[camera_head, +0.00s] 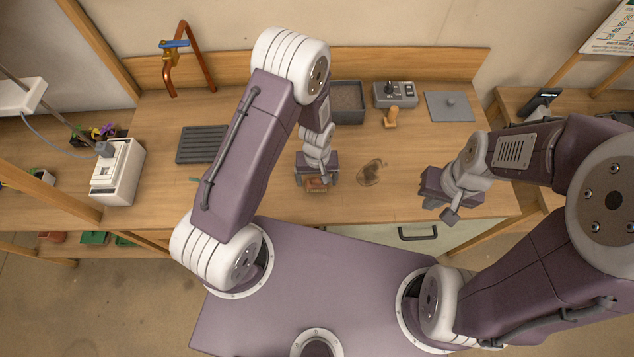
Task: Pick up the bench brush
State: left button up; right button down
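A small brown, ridged thing, which looks like the bench brush (316,186), lies on the wooden bench near its front edge. My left gripper (317,181) points down right over it, with its fingers apart on either side. The gripper covers part of the brush, and I cannot see contact between them. My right gripper (441,209) is open and empty over the right front part of the bench, well apart from the brush.
A clear brownish round object (369,172) lies right of the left gripper. Behind are a dark ribbed mat (201,144), a grey basin (347,116), a control box (396,95), a wooden-handled tool (391,118) and a grey plate (449,107). A white device (117,172) stands left.

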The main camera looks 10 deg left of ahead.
aim_at(317, 178)
pick_arm(q)
jog(key=shift+s, duration=0.1)
jog(key=c, duration=1.2)
jog(key=shift+r, duration=0.55)
notch_tip(317, 178, up, 3)
jog(key=shift+f+b, duration=0.1)
jog(key=shift+b, duration=0.4)
jog(key=s+d+r, duration=0.2)
jog(key=s, duration=0.1)
jog(key=s+d+r+b, duration=0.1)
jog(key=s+d+r, duration=0.1)
jog(key=d, duration=0.1)
jog(key=s+d+r, duration=0.2)
jog(key=s+r, duration=0.1)
jog(key=shift+s+d+r+b, duration=0.1)
jog(key=shift+s+d+b, duration=0.2)
jog(key=shift+s+d, duration=0.05)
